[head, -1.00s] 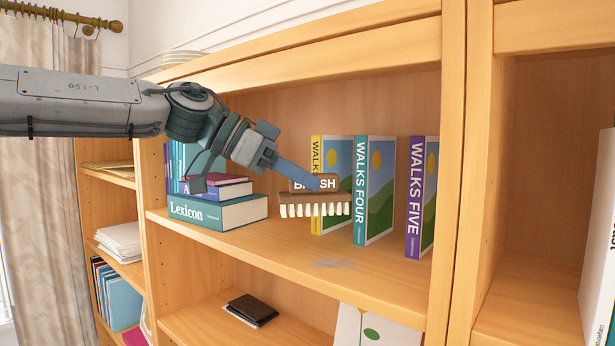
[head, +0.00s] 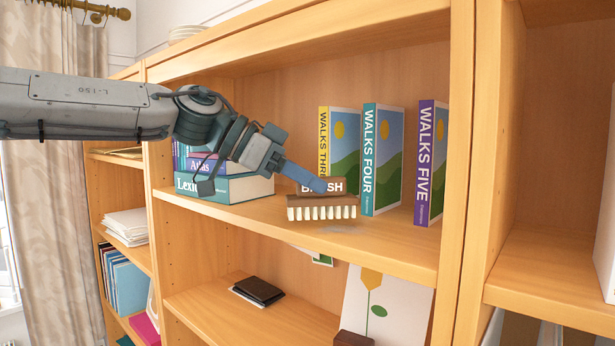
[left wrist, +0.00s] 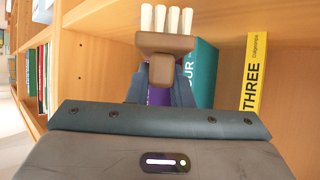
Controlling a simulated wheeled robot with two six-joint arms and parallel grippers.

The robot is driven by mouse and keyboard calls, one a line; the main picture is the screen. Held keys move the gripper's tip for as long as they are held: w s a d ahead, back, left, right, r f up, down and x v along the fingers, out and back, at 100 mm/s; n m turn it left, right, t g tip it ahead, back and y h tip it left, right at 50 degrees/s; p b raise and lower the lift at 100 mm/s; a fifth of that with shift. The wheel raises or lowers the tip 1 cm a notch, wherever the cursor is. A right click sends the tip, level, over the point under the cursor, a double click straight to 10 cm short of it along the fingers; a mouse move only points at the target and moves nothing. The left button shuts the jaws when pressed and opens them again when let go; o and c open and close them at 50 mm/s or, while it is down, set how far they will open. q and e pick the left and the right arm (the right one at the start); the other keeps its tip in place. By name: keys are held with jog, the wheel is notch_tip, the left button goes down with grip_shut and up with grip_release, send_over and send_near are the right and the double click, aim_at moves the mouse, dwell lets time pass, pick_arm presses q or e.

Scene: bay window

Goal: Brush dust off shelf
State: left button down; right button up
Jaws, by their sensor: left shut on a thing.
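My left gripper (head: 318,185) is shut on the handle of a brown brush (head: 322,200). The brush has a row of pale bristles pointing down and lettering partly hidden by my finger. It hangs low over the front part of the wooden shelf (head: 262,210). A faint grey patch of dust (head: 342,229) lies on the shelf just under the brush's right end. I cannot tell whether the bristles touch the board. In the left wrist view the brush (left wrist: 165,43) sits at the jaw tips, bristles toward the top. My right gripper is not in view.
WALKS THREE (head: 323,150), WALKS FOUR (head: 369,160) and WALKS FIVE (head: 425,165) stand upright behind and right of the brush. Lexicon (head: 240,188) and stacked books lie at left. A dark wallet-like item (head: 260,290) and a flower card (head: 385,300) are on the shelf below.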

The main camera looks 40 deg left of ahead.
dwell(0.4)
pick_arm(q)
jog(key=shift+f, duration=0.35)
jog(key=shift+f+b, duration=0.65)
jog(key=shift+b, duration=0.2)
jog(key=shift+d+r, duration=0.1)
